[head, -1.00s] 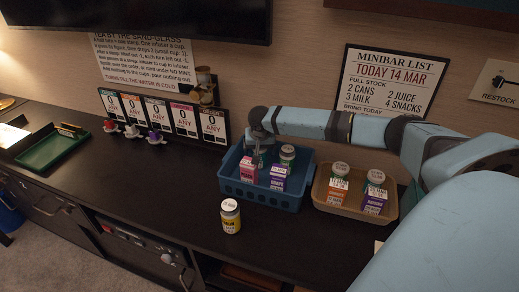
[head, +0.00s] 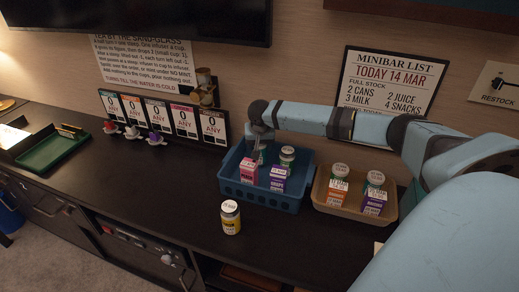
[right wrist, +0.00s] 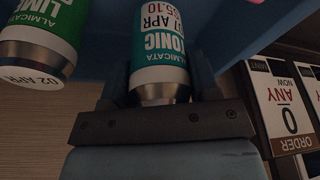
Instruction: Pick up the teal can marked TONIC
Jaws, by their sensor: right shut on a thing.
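The teal can marked TONIC (right wrist: 160,45) shows in the right wrist view, between the fingers of my right gripper (right wrist: 160,95), which is shut on it. In the head view my right gripper (head: 262,148) reaches down into the back left of the blue basket (head: 262,199). The can is mostly hidden there behind the gripper and a pink carton. A green LIME can (right wrist: 40,40) stands beside it in the right wrist view; a can (head: 287,157) at the basket's back right shows in the head view. My left gripper is not in view.
The basket also holds a pink carton (head: 249,172) and a purple carton (head: 277,178). A tan tray (head: 333,207) with cans and cartons stands to the right. A yellow can (head: 231,217) stands in front. Order cards (head: 187,121) stand behind left.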

